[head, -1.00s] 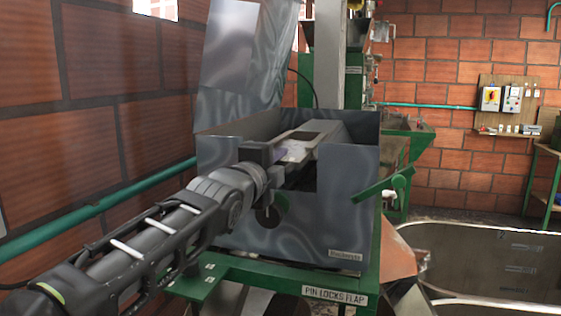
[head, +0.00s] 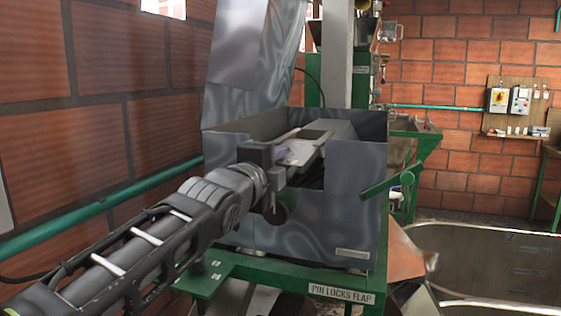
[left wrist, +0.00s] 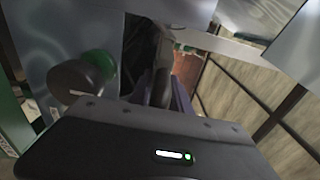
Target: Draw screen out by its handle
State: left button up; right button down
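The grey metal housing (head: 345,215) stands on a green frame, its top open and its tall lid raised. A long light-grey piece, apparently the screen (head: 303,150), lies across the opening in the housing's front and sticks out toward my arm. My left gripper (head: 278,162) is at its near end, at the front opening. In the left wrist view, the gripper's fingers (left wrist: 160,90) appear closed around a dark upright bar, apparently the screen's handle (left wrist: 163,68). The grip itself is partly hidden and dim. My right gripper is not in view.
A dark round knob (left wrist: 80,82) sits beside the gripper on the housing front. A green lever (head: 388,184) juts from the housing's right side. A green pipe (head: 110,204) runs along the brick wall at left. A metal tank (head: 490,255) stands at right.

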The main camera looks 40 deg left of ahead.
pick_arm(q)
jog(key=o, duration=0.3)
jog(key=shift+s, duration=0.1)
jog(key=b+v, duration=0.2)
jog(key=v, duration=0.5)
jog(key=shift+s+d, duration=0.15)
jog(key=shift+s, duration=0.2)
dwell(0.4)
